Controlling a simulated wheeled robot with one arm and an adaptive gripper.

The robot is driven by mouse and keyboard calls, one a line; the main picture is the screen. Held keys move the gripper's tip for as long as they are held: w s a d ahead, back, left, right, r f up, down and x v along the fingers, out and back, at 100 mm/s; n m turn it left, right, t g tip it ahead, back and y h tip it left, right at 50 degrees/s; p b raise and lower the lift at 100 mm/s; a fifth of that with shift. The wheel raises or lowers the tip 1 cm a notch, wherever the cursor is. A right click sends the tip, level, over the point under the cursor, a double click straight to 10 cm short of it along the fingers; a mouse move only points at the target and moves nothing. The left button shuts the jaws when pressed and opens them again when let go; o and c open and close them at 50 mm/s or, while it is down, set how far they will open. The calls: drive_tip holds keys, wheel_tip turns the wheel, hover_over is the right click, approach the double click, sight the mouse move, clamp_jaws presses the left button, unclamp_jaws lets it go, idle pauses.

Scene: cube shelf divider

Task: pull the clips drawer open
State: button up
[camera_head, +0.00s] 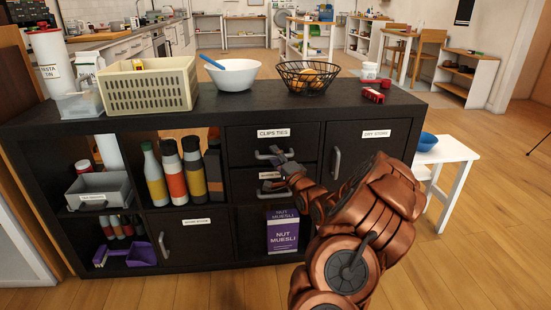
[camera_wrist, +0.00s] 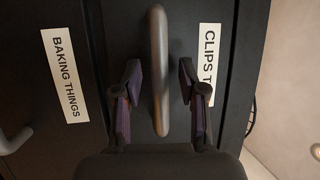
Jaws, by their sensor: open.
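The clips drawer (camera_head: 245,146) is the upper dark drawer in the shelf unit, labelled "CLIPS TIES", and its front looks flush with the unit. Its grey bar handle (camera_wrist: 158,70) stands between the two purple-padded fingers of my gripper (camera_wrist: 160,90) in the wrist view, with a gap on each side. The clips label (camera_wrist: 209,60) is partly hidden behind one finger. In the head view my gripper (camera_head: 283,165) is at the drawer front, and it covers part of the handle (camera_head: 264,155). My gripper is open and holds nothing.
The baking things drawer (camera_wrist: 55,120) lies just below, with its own handle (camera_wrist: 14,141). The dry store door (camera_head: 375,150) is to the right. A muesli box (camera_head: 283,235) stands underneath. A wire fruit basket (camera_head: 308,80) and a white bowl (camera_head: 233,76) sit on top.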

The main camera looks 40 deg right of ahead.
clamp_jaws()
idle(0.7)
